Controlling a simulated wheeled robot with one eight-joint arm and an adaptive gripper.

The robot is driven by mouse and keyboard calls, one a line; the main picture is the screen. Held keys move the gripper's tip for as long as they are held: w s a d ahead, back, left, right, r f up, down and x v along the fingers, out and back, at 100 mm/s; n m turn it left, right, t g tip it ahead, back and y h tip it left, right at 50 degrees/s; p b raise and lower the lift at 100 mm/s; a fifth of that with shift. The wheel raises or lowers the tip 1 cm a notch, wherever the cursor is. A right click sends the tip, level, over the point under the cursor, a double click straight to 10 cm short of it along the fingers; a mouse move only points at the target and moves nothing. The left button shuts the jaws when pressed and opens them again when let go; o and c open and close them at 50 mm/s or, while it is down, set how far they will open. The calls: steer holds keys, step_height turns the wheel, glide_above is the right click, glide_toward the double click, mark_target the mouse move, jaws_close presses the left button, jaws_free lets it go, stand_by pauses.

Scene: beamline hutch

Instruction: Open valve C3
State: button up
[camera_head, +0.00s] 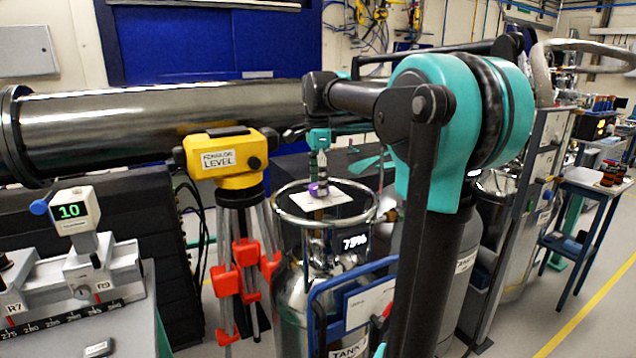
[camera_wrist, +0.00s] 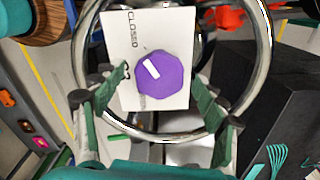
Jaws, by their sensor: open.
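The valve knob (camera_wrist: 164,75) is purple and many-sided with a short white bar on top. It sits on a white plate (camera_wrist: 118,22) that reads CLOSED, with a partly hidden mark that looks like C3; other lettering is half covered by the knob. The bar lies slanted on the knob's left part. In the head view the purple knob (camera_head: 318,189) is on top of the tank (camera_head: 300,285), inside its ring handle. My gripper (camera_head: 319,150) is above it, pointing down. In the wrist view my gripper (camera_wrist: 160,72) is open, its green fingers either side of the knob; contact cannot be told.
The metal ring (camera_wrist: 263,60) circles the plate close to my fingers. A yellow level (camera_head: 222,160) on a tripod stands left of the tank. A large dark pipe (camera_head: 160,125) runs behind. A blue cart frame (camera_head: 315,315) is in front of the tank.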

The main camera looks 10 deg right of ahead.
steer(key=shift+f, duration=0.15)
steer(key=shift+c, duration=0.3)
steer(key=c, duration=1.1)
